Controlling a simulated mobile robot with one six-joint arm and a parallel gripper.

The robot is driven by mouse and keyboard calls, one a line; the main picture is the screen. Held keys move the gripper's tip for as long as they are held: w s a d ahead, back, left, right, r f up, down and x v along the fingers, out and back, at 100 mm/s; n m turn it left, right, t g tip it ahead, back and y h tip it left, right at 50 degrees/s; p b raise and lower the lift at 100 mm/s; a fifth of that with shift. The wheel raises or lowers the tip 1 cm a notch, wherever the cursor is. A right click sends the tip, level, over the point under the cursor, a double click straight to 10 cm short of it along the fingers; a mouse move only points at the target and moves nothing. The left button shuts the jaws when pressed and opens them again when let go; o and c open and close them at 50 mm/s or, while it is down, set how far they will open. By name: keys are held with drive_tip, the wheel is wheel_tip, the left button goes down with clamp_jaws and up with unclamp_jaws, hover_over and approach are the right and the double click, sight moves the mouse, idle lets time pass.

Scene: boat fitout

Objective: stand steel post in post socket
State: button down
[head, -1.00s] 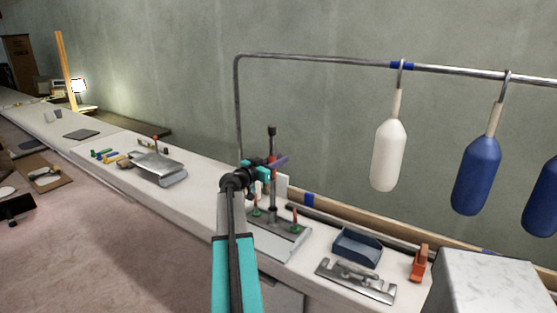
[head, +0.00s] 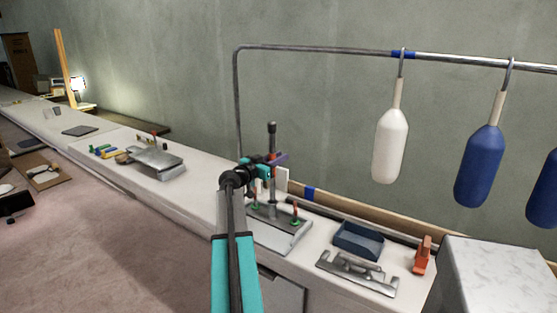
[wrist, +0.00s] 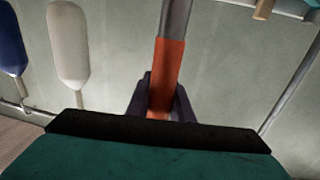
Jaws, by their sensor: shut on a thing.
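The steel post (head: 272,143) stands upright in the head view, with a dark top end and an orange band at grip height. My gripper (head: 272,160) is shut on the post at this band. In the wrist view the purple fingers of my gripper (wrist: 160,103) lie on both sides of the orange band of the post (wrist: 167,65). The post's lower end comes down over a grey metal plate (head: 290,233) on the bench, among red and green pegs. The post socket cannot be made out, and I cannot tell whether the post's foot is in it.
A blue tray (head: 358,241), a notched metal bracket (head: 356,274) and an orange block (head: 422,255) lie right of the plate. A pale box (head: 497,280) stands at the near right. White (head: 390,145) and blue (head: 478,165) floats hang from a rail behind.

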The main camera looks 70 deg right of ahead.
drive_tip(key=shift+f+b, duration=0.65)
drive_tip(key=shift+b, duration=0.15)
drive_tip(key=shift+f+b, duration=0.7)
drive_tip(key=shift+b, duration=0.25)
drive_tip(key=shift+f+b, duration=0.3)
drive_tip(key=shift+b, duration=0.15)
drive_tip(key=c, duration=1.5)
unclamp_jaws()
drive_tip(key=shift+a, duration=0.1)
drive_tip(key=b+v, duration=0.1)
drive_tip(key=v, duration=1.2)
drive_tip(key=shift+w+a+b, duration=0.2)
drive_tip(key=shift+a+b, duration=0.1)
